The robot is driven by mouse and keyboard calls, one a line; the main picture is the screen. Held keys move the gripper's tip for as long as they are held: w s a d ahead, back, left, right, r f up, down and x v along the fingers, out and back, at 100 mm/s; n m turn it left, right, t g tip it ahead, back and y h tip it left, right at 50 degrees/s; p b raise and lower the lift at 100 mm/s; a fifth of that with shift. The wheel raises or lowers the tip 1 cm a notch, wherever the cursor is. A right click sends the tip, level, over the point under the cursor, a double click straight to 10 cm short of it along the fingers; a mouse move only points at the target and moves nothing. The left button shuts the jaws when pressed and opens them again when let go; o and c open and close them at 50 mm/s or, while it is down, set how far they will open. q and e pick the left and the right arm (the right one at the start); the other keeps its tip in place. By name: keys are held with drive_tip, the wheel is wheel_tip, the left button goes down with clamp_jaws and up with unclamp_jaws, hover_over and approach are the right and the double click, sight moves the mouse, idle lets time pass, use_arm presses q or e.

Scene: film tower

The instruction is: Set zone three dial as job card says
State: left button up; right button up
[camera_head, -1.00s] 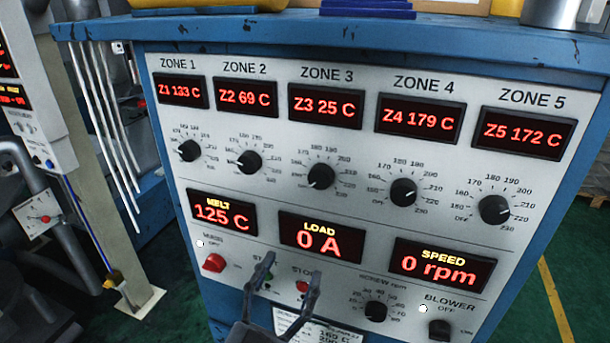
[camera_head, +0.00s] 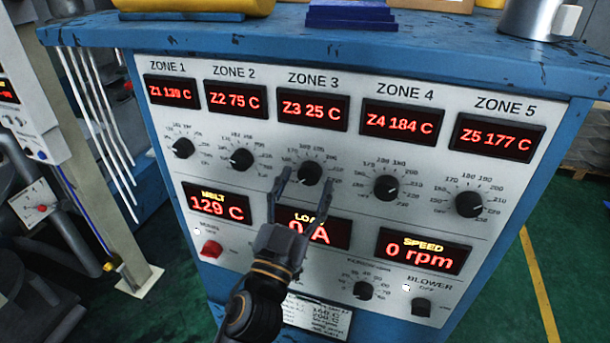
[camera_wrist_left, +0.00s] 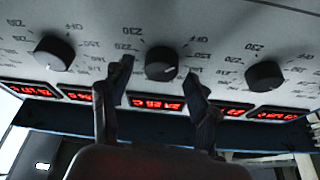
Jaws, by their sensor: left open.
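The zone 3 dial (camera_head: 309,172) is a round black knob under the red display (camera_head: 314,108) that reads Z3 25 C. My left gripper (camera_head: 303,178) is open in front of the panel, its two fingertips at either side of this dial in the picture. In the left wrist view, which shows the panel upside down, the zone 3 dial (camera_wrist_left: 160,64) lies between the open fingertips (camera_wrist_left: 158,72); I cannot tell whether they touch it. The job card (camera_head: 318,316) is low on the panel, partly behind my arm, its print too small to read surely. My right gripper is not in view.
The zone 2 dial (camera_head: 242,159) and zone 4 dial (camera_head: 386,187) flank zone 3. Below are the load display (camera_head: 333,233), a red main switch (camera_head: 211,249) and the screw speed dial (camera_head: 363,290). A metal mug (camera_head: 530,18) stands on the cabinet top.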

use_arm(q)
drive_tip(key=shift+w+d, duration=0.1)
drive_tip(key=shift+w, duration=0.2)
drive_tip(key=c, duration=1.2)
drive_tip(key=shift+r, duration=0.1)
